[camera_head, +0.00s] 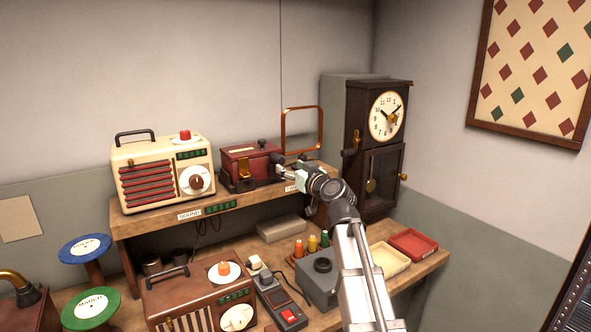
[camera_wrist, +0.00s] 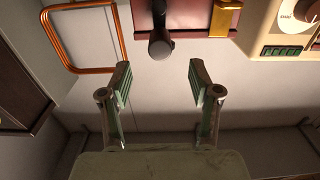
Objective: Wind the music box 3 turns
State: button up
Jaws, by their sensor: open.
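The dark red music box (camera_head: 247,164) sits on the wooden shelf, with a brass-coloured plate on its front. In the wrist view its red body (camera_wrist: 195,28) runs along the top edge. A dark crank knob (camera_wrist: 160,47) sticks out from it there, in line with the gap between my fingers. My gripper (camera_head: 285,171) is at the box's right end. The wrist view shows my gripper (camera_wrist: 158,78) open, with nothing between its fingers; the knob appears just beyond the fingertips. My gripper partly hides the box's right side in the head view.
A copper-coloured frame (camera_head: 302,128) stands close behind the box, and a cream radio (camera_head: 160,172) stands left of it. A dark-cased clock (camera_head: 376,150) stands to the right. Below are spools, a brown radio (camera_head: 193,295), and a red tray (camera_head: 414,244).

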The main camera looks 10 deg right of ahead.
aim_at(282, 162)
jog(key=p+x, duration=0.2)
jog(key=x, duration=0.5)
jog(key=shift+w+r+p, duration=0.1)
jog(key=shift+w+p, duration=0.2)
jog(key=shift+p, duration=0.1)
jog(key=shift+w+a, duration=0.15)
jog(key=shift+w, duration=0.05)
jog(key=shift+w+f+b, duration=0.1)
jog(key=shift+f+b, duration=0.15)
jog(key=shift+b, duration=0.35)
jog(key=shift+r, duration=0.1)
jog(key=c, duration=1)
jog(key=shift+o, duration=0.2)
